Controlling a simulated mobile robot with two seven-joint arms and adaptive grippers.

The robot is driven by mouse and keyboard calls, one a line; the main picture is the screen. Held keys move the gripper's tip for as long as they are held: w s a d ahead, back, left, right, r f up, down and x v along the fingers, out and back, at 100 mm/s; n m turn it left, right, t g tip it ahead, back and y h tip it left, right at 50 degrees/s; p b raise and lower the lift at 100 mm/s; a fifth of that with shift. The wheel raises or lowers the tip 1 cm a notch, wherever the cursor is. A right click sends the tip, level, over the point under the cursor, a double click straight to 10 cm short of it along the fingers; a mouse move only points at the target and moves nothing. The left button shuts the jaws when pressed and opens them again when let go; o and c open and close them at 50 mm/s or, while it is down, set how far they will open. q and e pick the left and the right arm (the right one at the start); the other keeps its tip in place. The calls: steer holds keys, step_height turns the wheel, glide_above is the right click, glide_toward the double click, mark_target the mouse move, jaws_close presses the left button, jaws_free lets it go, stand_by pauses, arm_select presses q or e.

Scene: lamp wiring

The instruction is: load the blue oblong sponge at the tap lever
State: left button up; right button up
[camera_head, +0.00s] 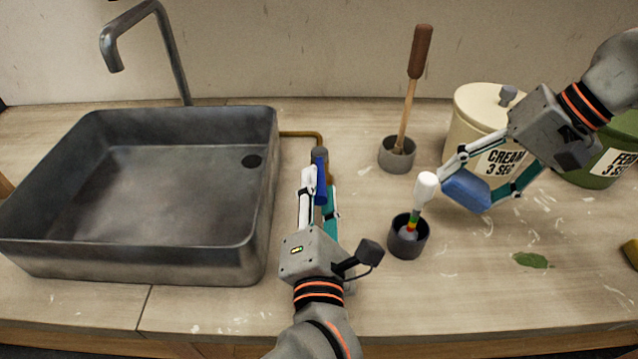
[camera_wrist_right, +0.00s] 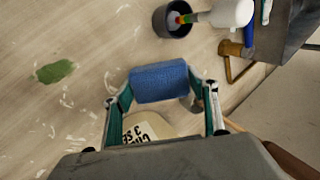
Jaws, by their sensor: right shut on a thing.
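The blue oblong sponge (camera_head: 466,190) is held above the counter at the right by my right gripper (camera_head: 480,183). In the right wrist view the sponge (camera_wrist_right: 159,82) lies crosswise between the two fingertips, which are shut on its ends. The tap lever (camera_head: 320,175), a blue handle with a dark end, stands beside the right side of the sink near the brass pipe (camera_head: 300,134). My left gripper (camera_head: 318,182) is at the lever, one finger on each side of it. I cannot tell whether those fingers touch it.
A dark cup with a white-handled brush (camera_head: 426,185) stands between my grippers. A plunger-like wooden tool (camera_head: 413,75) stands in a grey cup behind. Cream (camera_head: 470,105) and green (camera_head: 618,165) canisters are at right.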

arm_select(q)
steer(key=shift+w, duration=0.65)
jaws_close()
